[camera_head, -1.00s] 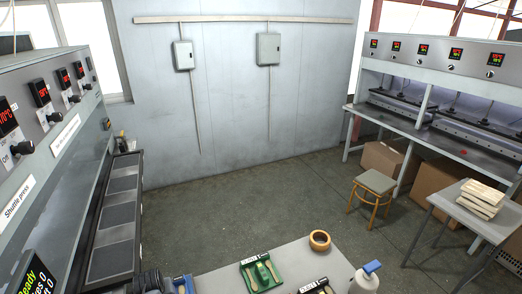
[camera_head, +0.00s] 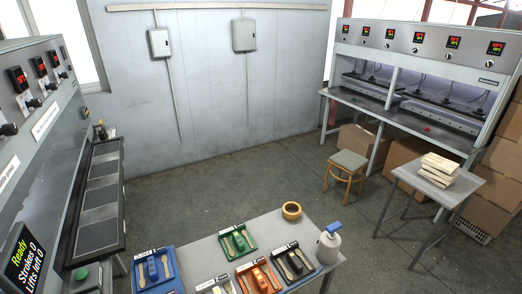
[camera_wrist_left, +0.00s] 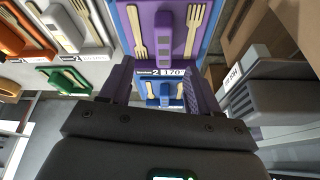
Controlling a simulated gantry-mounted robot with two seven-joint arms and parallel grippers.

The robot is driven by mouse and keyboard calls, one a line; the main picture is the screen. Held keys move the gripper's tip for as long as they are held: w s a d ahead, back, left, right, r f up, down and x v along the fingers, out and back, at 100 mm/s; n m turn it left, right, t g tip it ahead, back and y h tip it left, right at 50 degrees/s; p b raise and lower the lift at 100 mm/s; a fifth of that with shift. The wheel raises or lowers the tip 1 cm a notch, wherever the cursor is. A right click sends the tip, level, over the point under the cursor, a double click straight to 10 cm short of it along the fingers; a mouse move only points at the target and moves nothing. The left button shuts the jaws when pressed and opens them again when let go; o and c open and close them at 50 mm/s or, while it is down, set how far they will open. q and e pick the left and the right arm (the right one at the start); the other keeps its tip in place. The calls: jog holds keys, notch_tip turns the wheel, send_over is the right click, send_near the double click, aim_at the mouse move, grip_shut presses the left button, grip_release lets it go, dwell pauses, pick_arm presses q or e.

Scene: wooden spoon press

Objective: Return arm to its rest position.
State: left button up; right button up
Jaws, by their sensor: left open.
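My left gripper (camera_wrist_left: 160,95) shows in the left wrist view. Its two dark purple-tinted fingers stand apart with a gap between them, and I see nothing held. I cannot tell how far the fingers are from these trays. Neither of my grippers shows in the head view.
The grey table (camera_head: 205,254) carries blue (camera_head: 142,275), green (camera_head: 237,254), orange and black trays, a brown ring (camera_head: 291,210) and a white bottle (camera_head: 328,246). The press screen (camera_head: 22,257) reads "Ready". A stool (camera_head: 347,162) stands on open floor.

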pick_arm(q)
jog(key=s+d+r+m+h, duration=0.15)
jog(key=s+d, duration=0.25)
jog(key=s, duration=0.4)
jog(key=s+d+r+m, duration=0.2)
jog(key=s+d+r, duration=0.15)
jog(key=s, duration=0.45)
jog(key=s+d+r+m+h, duration=0.15)
jog(key=s+d, duration=0.25)
jog(key=s, duration=0.4)
notch_tip(320, 180, up, 20)
jog(key=y+p, duration=0.1)
jog(key=p, duration=1.8)
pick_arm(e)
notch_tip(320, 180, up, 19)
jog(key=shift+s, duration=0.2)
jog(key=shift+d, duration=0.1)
pick_arm(q)
jog(key=shift+s, duration=0.1)
